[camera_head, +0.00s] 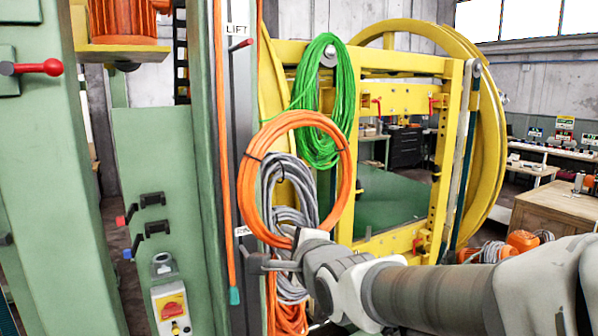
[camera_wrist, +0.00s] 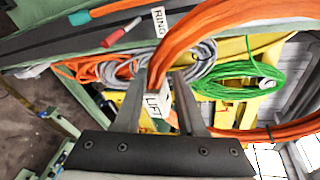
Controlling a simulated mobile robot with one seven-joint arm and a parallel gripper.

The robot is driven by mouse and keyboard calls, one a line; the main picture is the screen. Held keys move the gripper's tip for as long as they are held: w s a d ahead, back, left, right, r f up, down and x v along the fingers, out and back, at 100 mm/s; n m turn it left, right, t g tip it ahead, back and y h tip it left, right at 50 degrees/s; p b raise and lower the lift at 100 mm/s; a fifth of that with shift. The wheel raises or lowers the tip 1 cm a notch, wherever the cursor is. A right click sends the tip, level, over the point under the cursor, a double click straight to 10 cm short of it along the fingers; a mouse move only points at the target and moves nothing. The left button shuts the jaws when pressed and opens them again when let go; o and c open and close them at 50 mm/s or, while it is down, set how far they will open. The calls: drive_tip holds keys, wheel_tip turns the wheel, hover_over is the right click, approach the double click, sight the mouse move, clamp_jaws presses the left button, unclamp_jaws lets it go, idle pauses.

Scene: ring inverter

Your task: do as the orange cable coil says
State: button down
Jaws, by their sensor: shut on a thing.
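The orange cable coil (camera_head: 243,205) hangs as a large ring in front of the green column in the head view. My gripper (camera_head: 263,264) is at its lower edge. In the wrist view the fingers close around the coil's cable (camera_wrist: 164,62). A white tag (camera_wrist: 153,106) reading LIFT shows between the fingers. A LIFT sign (camera_head: 238,29) stands by an upper red-knobbed lever (camera_head: 247,42) on the column. A RING sign (camera_wrist: 158,20) stands by a red-handled lever (camera_wrist: 120,33) in the wrist view; in the head view my gripper largely hides that spot.
A green cable coil (camera_head: 326,95) and a grey cable coil (camera_head: 303,195) hang close behind the orange one. A yellow ring frame (camera_head: 455,190) stands behind them. A wooden crate (camera_head: 560,205) stands at the right. Another red-knobbed lever (camera_head: 45,67) is at the upper left.

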drive_tip(key=shift+n+g+y, duration=0.3)
drive_tip(key=shift+n+y, duration=0.3)
drive_tip(key=shift+y, duration=0.2)
drive_tip(key=s+r, duration=0.2)
drive_tip(key=r, duration=0.1)
drive_tip(key=s+a+r+p, duration=0.1)
drive_tip(key=s+r, duration=0.1)
drive_tip(key=r, duration=0.1)
drive_tip(key=s+a+r, duration=0.1)
drive_tip(key=s+r, duration=0.1)
drive_tip(key=r, duration=0.2)
drive_tip(key=shift+s+p, duration=0.4)
drive_tip(key=s+r+n+g+y+p, duration=0.1)
drive_tip(key=s+r, duration=0.5)
drive_tip(key=s, duration=0.1)
drive_tip(key=shift+w+d+r+p+x, duration=0.15)
drive_tip(key=shift+p+x, duration=0.15)
drive_tip(key=shift+x, duration=0.8)
drive_tip(key=shift+w+r+p+x, duration=0.1)
drive_tip(key=shift+r+p+x, duration=0.15)
drive_tip(key=shift+x, duration=0.85)
drive_tip(key=shift+w+d+r+p+x, duration=0.1)
drive_tip(key=shift+p+x, duration=0.2)
drive_tip(key=shift+x, duration=0.8)
drive_tip(key=x, duration=0.3)
drive_tip(key=r+x, duration=0.1)
drive_tip(key=x, duration=0.5)
drive_tip(key=shift+w+r, duration=0.2)
drive_tip(key=shift+r, duration=0.05)
